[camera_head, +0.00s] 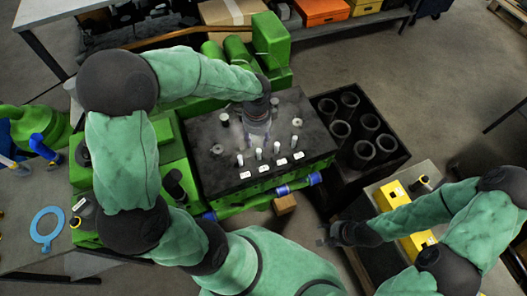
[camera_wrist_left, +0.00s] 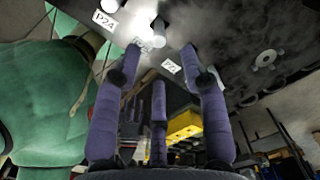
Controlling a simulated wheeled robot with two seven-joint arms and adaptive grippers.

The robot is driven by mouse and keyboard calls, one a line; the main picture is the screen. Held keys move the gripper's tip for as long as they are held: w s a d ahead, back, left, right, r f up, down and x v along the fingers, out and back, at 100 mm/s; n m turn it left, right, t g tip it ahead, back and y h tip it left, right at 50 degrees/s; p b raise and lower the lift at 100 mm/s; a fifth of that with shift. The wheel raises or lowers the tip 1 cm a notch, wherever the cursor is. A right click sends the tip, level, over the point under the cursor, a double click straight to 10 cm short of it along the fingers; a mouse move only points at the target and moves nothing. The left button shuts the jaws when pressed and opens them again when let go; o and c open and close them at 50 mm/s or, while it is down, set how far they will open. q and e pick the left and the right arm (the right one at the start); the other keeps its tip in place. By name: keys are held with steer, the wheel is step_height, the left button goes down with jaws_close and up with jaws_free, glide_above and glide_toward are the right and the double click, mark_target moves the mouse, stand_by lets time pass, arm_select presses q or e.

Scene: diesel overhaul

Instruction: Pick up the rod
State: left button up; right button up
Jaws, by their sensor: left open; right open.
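Several short pale rods stand upright in a row on the dark top of the green engine block (camera_head: 212,180), one of them a rod (camera_head: 276,147) right of the middle. White labels lie in front of them. My left gripper (camera_head: 257,136) is above the block, just behind the rods, with its fingers spread and empty. In the left wrist view its purple fingers (camera_wrist_left: 158,75) point toward the block top, where a rod (camera_wrist_left: 160,30) shows near labels P24 and P22. My right gripper (camera_head: 327,236) is open and empty, low at the right, away from the block.
A black crate (camera_head: 391,163) with several dark cylinders stands right of the block. Yellow boxes (camera_head: 391,195) lie on a bench at the right. A blue ring (camera_head: 46,229) lies on the left table. Orange boxes (camera_head: 322,12) sit on a shelf behind.

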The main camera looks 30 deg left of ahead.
mark_target(259, 150)
arm_select(q)
step_height(259, 150, down, 5)
steer(key=shift+s+f+b, duration=0.1)
steer(key=shift+f+b, duration=0.05)
steer(key=shift+b, duration=0.8)
step_height(259, 150, down, 5)
steer(key=b, duration=0.2)
steer(key=shift+d+b, duration=0.1)
steer(key=shift+b, duration=0.3)
jaws_close()
